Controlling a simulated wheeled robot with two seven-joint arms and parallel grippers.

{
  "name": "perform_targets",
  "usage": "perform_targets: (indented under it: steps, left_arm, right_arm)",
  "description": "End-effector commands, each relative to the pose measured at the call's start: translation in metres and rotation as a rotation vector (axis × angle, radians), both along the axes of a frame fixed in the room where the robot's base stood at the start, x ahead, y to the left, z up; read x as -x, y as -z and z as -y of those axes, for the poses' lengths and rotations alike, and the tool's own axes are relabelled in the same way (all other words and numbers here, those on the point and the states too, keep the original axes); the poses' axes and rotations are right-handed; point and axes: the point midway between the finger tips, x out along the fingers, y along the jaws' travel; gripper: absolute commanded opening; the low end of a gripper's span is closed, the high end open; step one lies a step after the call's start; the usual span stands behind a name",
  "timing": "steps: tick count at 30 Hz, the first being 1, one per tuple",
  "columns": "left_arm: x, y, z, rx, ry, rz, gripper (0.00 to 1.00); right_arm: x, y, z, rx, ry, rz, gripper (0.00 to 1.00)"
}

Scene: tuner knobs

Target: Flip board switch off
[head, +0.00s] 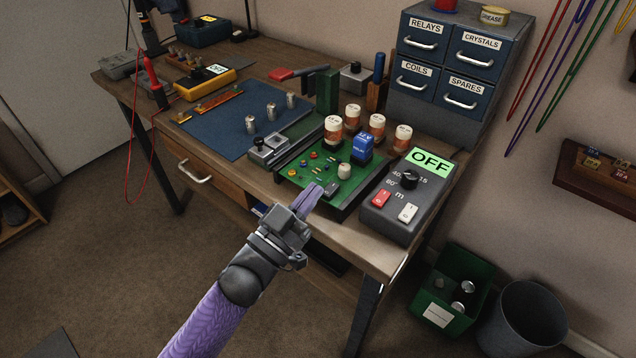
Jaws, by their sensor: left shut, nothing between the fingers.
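The green circuit board (312,171) lies near the front edge of the workbench and carries several small coloured parts, a blue block and a cream knob. A small grey part (332,189), possibly the board switch, sits at its front edge; its lever position is too small to tell. My left gripper (313,188) is shut and empty, with its purple fingertips at the board's front edge, just left of that grey part. I cannot tell whether they touch. A dark tuner box (380,228) right of the board has a green display (430,161) reading OFF. My right gripper is not in view.
Several orange-and-white cylinders (333,131) stand behind the board. A blue mat (222,138) lies left, and a drawer cabinet (432,100) stands behind. The floor at front left is clear.

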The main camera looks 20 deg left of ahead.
Motion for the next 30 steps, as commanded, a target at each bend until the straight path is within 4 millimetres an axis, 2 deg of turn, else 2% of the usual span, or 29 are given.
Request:
perform_targets:
  steps: [6,10,15,27,29,30]
  left_arm:
    - [0.041,0.025,-0.015,-0.002,0.000,-0.002,0.00]
    - [0.054,0.032,-0.020,0.000,0.000,0.000,0.00]
    - [0.060,0.035,-0.022,-0.001,0.000,0.004,0.00]
    - [0.060,0.037,-0.022,-0.001,-0.002,-0.003,0.00]
    - [0.060,0.050,-0.025,-0.009,-0.021,-0.052,0.00]
    - [0.061,0.069,-0.028,-0.021,-0.046,-0.122,0.00]
  right_arm:
    - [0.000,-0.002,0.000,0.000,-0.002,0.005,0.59]
    - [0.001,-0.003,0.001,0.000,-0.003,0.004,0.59]
    - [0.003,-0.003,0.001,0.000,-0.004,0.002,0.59]
    - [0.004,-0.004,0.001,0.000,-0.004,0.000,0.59]
    - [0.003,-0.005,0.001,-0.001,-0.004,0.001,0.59]
    - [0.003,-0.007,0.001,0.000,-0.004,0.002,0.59]
